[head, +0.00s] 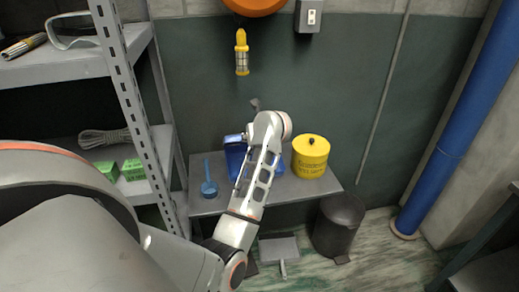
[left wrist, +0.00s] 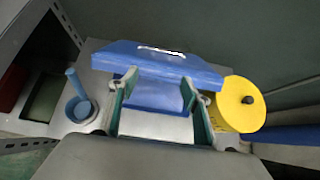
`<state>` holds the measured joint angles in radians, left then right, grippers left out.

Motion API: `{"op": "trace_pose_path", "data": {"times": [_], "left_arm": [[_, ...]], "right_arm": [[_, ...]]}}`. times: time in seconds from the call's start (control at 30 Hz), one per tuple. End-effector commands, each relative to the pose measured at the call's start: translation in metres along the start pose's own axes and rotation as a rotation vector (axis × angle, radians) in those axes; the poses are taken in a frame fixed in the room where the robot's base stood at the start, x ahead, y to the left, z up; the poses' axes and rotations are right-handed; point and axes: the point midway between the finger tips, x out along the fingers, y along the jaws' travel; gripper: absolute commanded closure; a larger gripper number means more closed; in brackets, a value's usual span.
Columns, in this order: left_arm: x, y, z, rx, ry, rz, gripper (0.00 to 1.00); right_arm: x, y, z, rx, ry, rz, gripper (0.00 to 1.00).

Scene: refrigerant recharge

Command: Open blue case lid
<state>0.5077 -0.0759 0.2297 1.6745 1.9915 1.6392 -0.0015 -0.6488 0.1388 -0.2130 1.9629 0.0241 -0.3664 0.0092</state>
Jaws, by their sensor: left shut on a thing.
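The blue case (head: 235,158) sits on the low grey table against the wall, mostly hidden behind my left arm in the head view. In the left wrist view its blue body (left wrist: 205,72) spans the view just beyond my left gripper (left wrist: 158,78), with a pale slot or handle along its upper edge. The gripper's two green-lined fingers stand apart at the case and are shut on a blue part of it between them. I cannot tell clearly how far the lid is raised. In the head view the left gripper is hidden behind its own arm. My right gripper is in neither view.
A yellow canister (head: 310,160) stands right of the case, and a blue round item with a handle (head: 209,185) stands left. The metal shelf (head: 130,90) rises at the left. A dark bin (head: 338,225) stands beside the grey table (head: 205,207). A yellow tool (head: 242,52) hangs above.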

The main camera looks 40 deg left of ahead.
Motion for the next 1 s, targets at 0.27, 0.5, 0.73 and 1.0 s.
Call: {"op": "trace_pose_path", "data": {"times": [0.27,0.5,0.73,1.0], "left_arm": [[0.014,0.001,0.032,0.002,-0.012,0.002,0.90],[0.013,0.001,0.031,0.002,-0.012,0.002,0.90],[0.013,0.000,0.031,0.002,-0.011,0.001,0.90],[0.013,0.000,0.031,0.002,-0.011,0.001,0.90]], "right_arm": [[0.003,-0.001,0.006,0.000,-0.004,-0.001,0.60],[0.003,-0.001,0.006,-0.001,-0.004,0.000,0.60],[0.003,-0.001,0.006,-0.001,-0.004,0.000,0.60],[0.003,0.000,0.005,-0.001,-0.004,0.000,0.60]]}}
